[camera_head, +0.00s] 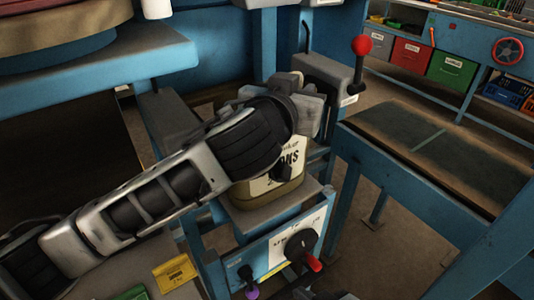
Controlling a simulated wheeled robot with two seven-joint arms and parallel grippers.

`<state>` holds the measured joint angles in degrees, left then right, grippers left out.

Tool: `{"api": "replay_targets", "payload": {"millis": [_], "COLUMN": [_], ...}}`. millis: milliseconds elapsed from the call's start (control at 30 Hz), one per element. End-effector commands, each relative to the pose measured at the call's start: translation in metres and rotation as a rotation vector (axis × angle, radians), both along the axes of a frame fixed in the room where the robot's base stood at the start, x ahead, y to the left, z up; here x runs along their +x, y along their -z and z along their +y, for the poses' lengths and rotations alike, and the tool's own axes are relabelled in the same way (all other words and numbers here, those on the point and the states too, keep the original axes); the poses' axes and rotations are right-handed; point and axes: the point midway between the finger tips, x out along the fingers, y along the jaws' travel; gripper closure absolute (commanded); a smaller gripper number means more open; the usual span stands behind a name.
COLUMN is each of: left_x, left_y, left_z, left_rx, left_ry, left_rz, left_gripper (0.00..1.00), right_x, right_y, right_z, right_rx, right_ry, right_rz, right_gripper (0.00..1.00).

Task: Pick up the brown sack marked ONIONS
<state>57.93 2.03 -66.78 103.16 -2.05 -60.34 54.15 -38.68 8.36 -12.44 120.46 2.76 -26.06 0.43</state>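A brown sack (268,195) stands upright on a grey plate on a blue machine with a dial. Its pale label shows dark letters ending in "ONS"; the rest is covered by my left arm. My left gripper (305,100) is at the sack's upper right, in front of its top. The gripper's fingers are hard to make out, and I cannot tell whether they touch the sack. A dark part at the bottom edge (322,295) may be my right gripper; too little shows to tell its state.
A lever with a red knob (361,46) rises behind the sack. The machine front has a black dial (300,245) with a red handle. A blue-framed conveyor (440,150) lies to the right. Red (410,55) and green (451,69) bins sit at the back right.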

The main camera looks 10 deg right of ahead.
Motion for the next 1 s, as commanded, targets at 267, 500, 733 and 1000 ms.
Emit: {"api": "replay_targets", "payload": {"millis": [267,500,733,1000], "left_x": [-0.0004,-0.0005,-0.0007,-0.0007], "left_y": [0.0002,0.0001,0.0003,0.0003], "left_z": [0.0000,0.0000,0.0000,0.0000], "left_rx": [0.000,0.001,0.000,0.000], "left_ry": [0.000,0.000,0.001,0.001], "left_rz": [0.000,0.001,0.001,0.001], "left_gripper": [1.00,1.00,1.00,1.00], "right_x": [0.0007,0.0009,0.0010,0.0012], "right_y": [-0.0011,-0.0017,-0.0020,-0.0022], "right_z": [0.0001,0.0001,0.0001,0.0001], "right_rx": [0.000,0.000,0.000,0.001], "right_ry": [0.000,0.000,0.000,0.000], "right_rz": [-0.003,-0.004,-0.005,-0.005], "right_gripper": [1.00,1.00,1.00,1.00]}}
